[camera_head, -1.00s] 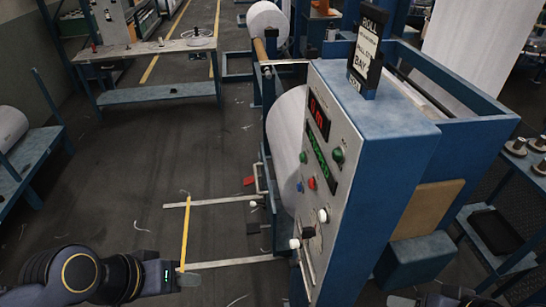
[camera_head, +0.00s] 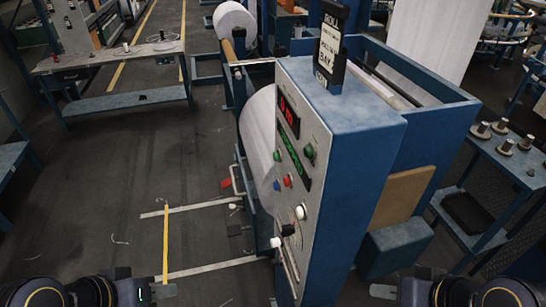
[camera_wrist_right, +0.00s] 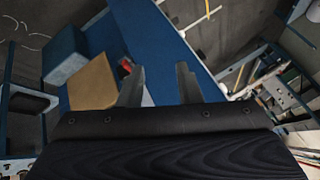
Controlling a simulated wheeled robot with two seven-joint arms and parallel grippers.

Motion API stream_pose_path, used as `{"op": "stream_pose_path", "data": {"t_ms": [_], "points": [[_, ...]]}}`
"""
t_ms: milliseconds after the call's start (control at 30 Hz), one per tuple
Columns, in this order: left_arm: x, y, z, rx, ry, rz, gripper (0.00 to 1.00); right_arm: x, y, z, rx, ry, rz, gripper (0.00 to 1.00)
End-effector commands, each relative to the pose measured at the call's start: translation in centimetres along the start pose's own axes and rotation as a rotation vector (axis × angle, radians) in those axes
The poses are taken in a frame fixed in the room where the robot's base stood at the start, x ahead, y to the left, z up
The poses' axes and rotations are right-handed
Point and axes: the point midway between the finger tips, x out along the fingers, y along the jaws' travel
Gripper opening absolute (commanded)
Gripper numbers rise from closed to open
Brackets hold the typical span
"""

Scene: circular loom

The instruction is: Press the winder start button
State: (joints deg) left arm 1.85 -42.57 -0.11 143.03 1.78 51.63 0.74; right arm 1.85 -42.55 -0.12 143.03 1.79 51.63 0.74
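The winder's control panel (camera_head: 292,190) is the pale sloping face on the blue cabinet (camera_head: 345,160). My right gripper (camera_head: 384,292) is low, right of the cabinet. In the right wrist view its two fingers (camera_wrist_right: 160,85) stand apart with nothing gripped.
A white roll (camera_head: 260,135) sits behind the panel. A blue box (camera_head: 395,250) and tan board (camera_head: 402,198) jut from the cabinet's right side. A blue rack with spools (camera_head: 500,145) stands further right. Open floor (camera_head: 100,210) lies left of the machine.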

Motion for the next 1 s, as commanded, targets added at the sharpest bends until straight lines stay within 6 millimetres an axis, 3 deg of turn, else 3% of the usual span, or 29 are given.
{"op": "stream_pose_path", "data": {"t_ms": [33,233,1000], "points": [[0.00,0.00,0.00,0.000,0.000,0.000,0.36,0.00,0.00,0.00,0.000,0.000,0.000,0.25],[0.00,0.00,0.00,0.000,0.000,0.000,0.36,0.00,0.00,0.00,0.000,0.000,0.000,0.00],[0.01,0.00,0.01,0.000,0.000,0.000,0.36,0.00,0.00,0.00,0.000,0.000,0.000,0.00]]}}
